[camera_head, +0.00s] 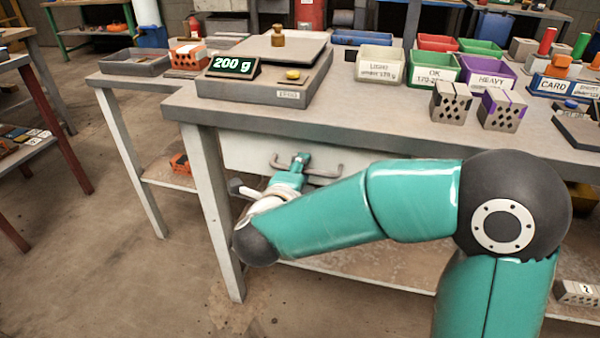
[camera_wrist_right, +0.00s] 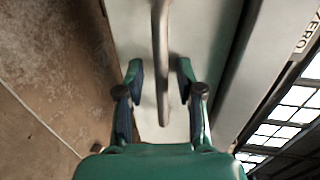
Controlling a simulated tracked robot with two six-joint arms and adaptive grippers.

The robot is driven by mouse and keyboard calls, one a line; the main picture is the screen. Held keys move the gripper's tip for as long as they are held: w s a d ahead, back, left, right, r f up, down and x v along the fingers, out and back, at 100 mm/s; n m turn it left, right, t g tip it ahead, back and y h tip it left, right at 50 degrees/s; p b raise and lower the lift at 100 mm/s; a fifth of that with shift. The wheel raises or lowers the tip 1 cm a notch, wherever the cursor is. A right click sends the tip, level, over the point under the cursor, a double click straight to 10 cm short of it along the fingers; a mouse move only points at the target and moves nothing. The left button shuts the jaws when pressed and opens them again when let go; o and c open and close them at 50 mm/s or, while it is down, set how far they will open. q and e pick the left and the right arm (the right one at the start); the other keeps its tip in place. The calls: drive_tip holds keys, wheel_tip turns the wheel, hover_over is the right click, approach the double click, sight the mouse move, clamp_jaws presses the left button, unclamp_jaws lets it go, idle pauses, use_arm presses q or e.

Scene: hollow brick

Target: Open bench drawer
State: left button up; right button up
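The bench drawer has a pale front (camera_head: 242,150) under the grey bench top and looks closed. Its grey bar handle (camera_head: 327,173) is partly covered by my right gripper (camera_head: 300,160). In the right wrist view the handle (camera_wrist_right: 160,45) runs between the two fingertips of my right gripper (camera_wrist_right: 159,70), in front of the pale drawer front (camera_wrist_right: 205,40). The fingers stand apart, with a visible gap on each side of the bar, so the gripper is open around the handle. My left gripper is in neither view.
On the bench stand a scale (camera_head: 290,88) reading 200 g with a brass weight (camera_head: 278,36), labelled bins (camera_head: 432,75) and hollow bricks (camera_head: 450,102). A bench leg (camera_head: 212,205) stands left of my right gripper. The floor (camera_head: 90,250) in front is clear at left.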

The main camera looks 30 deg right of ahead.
clamp_jaws()
idle(0.3)
